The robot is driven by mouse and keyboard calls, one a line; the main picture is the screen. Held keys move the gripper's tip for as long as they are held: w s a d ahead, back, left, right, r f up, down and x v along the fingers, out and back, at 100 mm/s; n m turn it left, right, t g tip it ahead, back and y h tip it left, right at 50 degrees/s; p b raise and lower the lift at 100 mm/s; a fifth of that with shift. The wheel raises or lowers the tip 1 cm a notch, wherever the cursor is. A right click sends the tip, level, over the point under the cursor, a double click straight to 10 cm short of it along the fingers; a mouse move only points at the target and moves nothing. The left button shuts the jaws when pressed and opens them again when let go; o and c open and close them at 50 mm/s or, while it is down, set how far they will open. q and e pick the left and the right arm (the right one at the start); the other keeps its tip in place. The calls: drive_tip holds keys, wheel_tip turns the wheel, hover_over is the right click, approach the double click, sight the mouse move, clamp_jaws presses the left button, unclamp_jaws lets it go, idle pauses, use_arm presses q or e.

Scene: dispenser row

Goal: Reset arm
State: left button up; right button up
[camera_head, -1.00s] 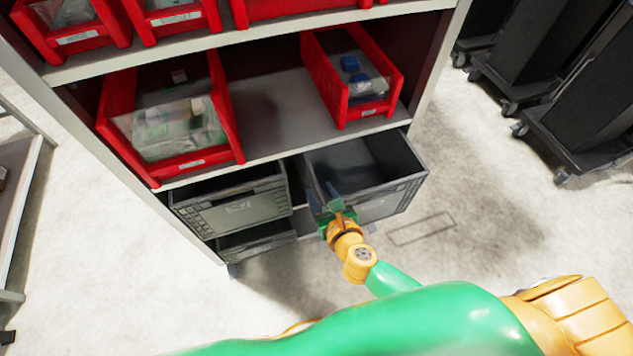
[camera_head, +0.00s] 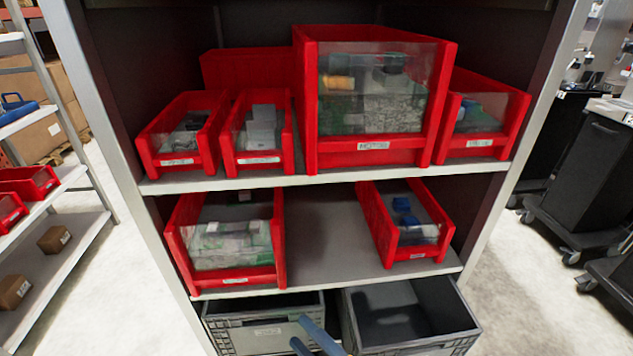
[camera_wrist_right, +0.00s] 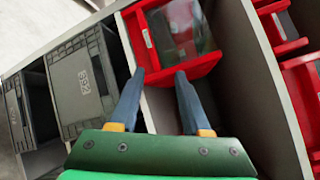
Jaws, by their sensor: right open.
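My right gripper (camera_head: 299,330) shows only by its blue fingers at the bottom edge of the head view, in front of the grey crates. In the right wrist view its two fingers (camera_wrist_right: 159,76) are apart with nothing between them. A clear-fronted red bin (camera_wrist_right: 166,78) lies beyond the fingertips there. Most of my right arm is out of the head view. My left gripper is in neither view.
Two grey crates, left (camera_head: 265,309) and right (camera_head: 464,331), sit below the middle shelf (camera_head: 325,282). The right one stands open and empty-looking. Red bins fill much of the upper shelf (camera_head: 330,181). Dark wheeled carts (camera_head: 585,165) stand at right.

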drive_tip(key=s+f+n+g+h, duration=0.2)
drive_tip(key=s+f+n+g, duration=0.35)
drive_tip(key=n, duration=0.65)
drive_tip(key=s+d+f+n+g+h, duration=0.1)
drive_tip(key=s+d+f+n+h, duration=0.15)
drive_tip(key=d, duration=0.35)
drive_tip(key=s+d+f+n+g+h, duration=0.1)
drive_tip(key=s+d+f+g+h, duration=0.1)
drive_tip(key=d+h, duration=0.3)
drive_tip(key=s+d+f+n+g+h, duration=0.1)
drive_tip(key=s+d+f+n+h, duration=0.15)
drive_tip(key=d, duration=0.35)
wheel_tip(320, 180, down, 12)
drive_tip(key=s+g+p, duration=0.2)
drive_tip(key=p, duration=0.2)
drive_tip(key=s+d+f+p, duration=0.1)
drive_tip(key=s+f, duration=0.2)
drive_tip(key=s, duration=0.3)
drive_tip(key=s+d+f+p, duration=0.1)
drive_tip(key=s+f+p, duration=0.1)
drive_tip(key=s+f, duration=0.2)
drive_tip(key=shift+s+d+f+g+p, duration=0.15)
drive_tip(key=shift+s+f+g+p, duration=0.2)
drive_tip(key=shift+s, duration=0.6)
